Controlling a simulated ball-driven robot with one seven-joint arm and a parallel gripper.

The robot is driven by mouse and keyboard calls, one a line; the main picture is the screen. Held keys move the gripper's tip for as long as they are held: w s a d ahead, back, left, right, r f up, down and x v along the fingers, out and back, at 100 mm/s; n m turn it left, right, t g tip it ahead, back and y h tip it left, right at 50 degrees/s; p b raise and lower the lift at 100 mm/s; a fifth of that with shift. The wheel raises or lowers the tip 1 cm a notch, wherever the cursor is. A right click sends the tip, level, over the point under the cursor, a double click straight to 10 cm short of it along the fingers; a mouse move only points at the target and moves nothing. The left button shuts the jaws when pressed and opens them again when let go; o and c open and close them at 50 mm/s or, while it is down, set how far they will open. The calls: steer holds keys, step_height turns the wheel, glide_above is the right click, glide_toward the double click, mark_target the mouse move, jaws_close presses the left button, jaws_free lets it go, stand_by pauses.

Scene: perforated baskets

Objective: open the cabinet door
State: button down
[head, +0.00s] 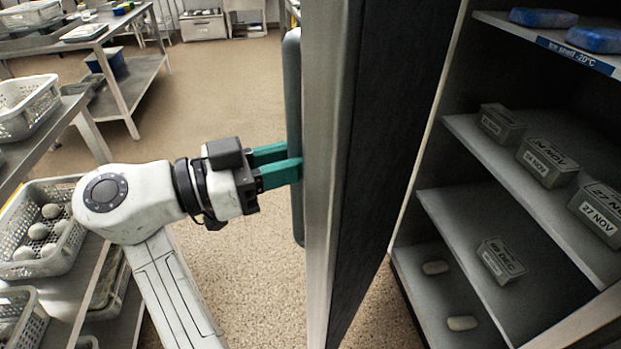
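The cabinet door (385,150) stands wide open, seen nearly edge-on, with its dark inner face turned to the right. A long grey-green vertical handle (293,90) runs along its outer side. My gripper (290,163) is at the middle of this handle, coming from the left. Its near teal finger passes in front of the handle and its far finger goes behind it, so it appears shut on the handle. The far fingertip is hidden. The open cabinet (450,130) shows its shelves on the right.
The shelves hold several dated grey boxes (547,162), blue packs (543,17) and pale oval items (462,323). At left, metal tables (125,85) and racks carry perforated baskets (28,107), one with pale balls (38,231). Speckled floor (225,90) is clear between the racks and the door.

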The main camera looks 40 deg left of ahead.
steer(key=shift+w+r, duration=0.15)
steer(key=shift+w, duration=0.35)
steer(key=c, duration=1.4)
jaws_free()
steer(key=o, duration=0.3)
steer(key=shift+w+d, duration=0.1)
steer(key=shift+w, duration=0.1)
steer(key=shift+o, duration=0.3)
steer(key=shift+s, duration=0.1)
steer(key=v, duration=1.1)
